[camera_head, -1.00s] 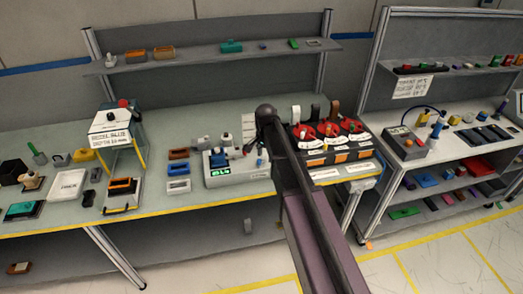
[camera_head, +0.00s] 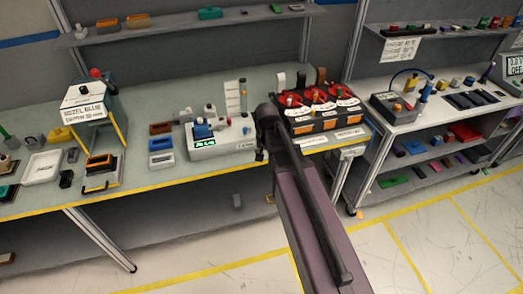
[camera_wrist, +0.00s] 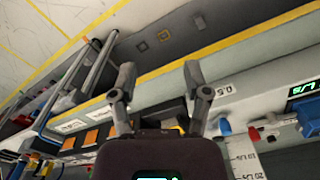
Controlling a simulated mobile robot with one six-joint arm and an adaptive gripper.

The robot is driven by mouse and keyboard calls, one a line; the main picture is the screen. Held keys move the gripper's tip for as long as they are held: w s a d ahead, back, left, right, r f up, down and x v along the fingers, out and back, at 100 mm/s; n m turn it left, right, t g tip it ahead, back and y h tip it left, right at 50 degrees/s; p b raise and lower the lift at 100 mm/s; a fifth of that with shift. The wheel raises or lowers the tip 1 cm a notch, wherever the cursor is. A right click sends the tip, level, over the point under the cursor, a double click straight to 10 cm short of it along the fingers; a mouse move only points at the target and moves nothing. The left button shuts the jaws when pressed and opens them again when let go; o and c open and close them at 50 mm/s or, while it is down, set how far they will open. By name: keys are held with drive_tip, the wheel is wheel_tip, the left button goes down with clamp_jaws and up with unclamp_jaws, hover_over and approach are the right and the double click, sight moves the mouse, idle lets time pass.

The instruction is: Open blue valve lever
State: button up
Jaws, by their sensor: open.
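The grey valve module (camera_head: 230,146) with a lit green display sits on the bench left of my arm. A small blue lever (camera_head: 246,130) shows at its right end; it also shows as a blue tab in the wrist view (camera_wrist: 225,128), right of my fingers. A larger blue block (camera_head: 202,131) stands on the module's left part. My gripper (camera_wrist: 160,75) is open and empty, its fingers pointing toward the bench's front edge, apart from the lever. In the head view my arm hides most of the gripper.
A black-and-orange unit with red knobs (camera_head: 316,105) stands just right of my arm. A labelled stand (camera_head: 88,105) is farther left. The yellow-striped bench edge (camera_head: 165,180) is in front.

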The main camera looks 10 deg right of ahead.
drive_tip(key=s+d+f+n+b, duration=0.1)
drive_tip(key=s+f+n+b, duration=0.3)
drive_tip(key=s, duration=0.5)
drive_tip(key=shift+s+d+f+b, duration=0.35)
drive_tip(key=shift+f+b, duration=0.25)
drive_tip(key=shift+f, duration=0.25)
drive_tip(key=shift+w+r, duration=0.1)
drive_tip(key=shift+w, duration=0.05)
wheel_tip(320, 180, up, 17)
drive_tip(key=m+p, duration=0.2)
drive_tip(key=p, duration=1.6)
hover_over(245, 128)
drive_tip(key=shift+r, duration=0.15)
drive_tip(key=shift+f+b, duration=0.2)
drive_tip(key=shift+b, duration=0.2)
wheel_tip(245, 128, down, 13)
drive_tip(key=b, duration=1.3)
drive_tip(key=shift+f, duration=0.2)
drive_tip(key=shift+b, duration=0.3)
clamp_jaws()
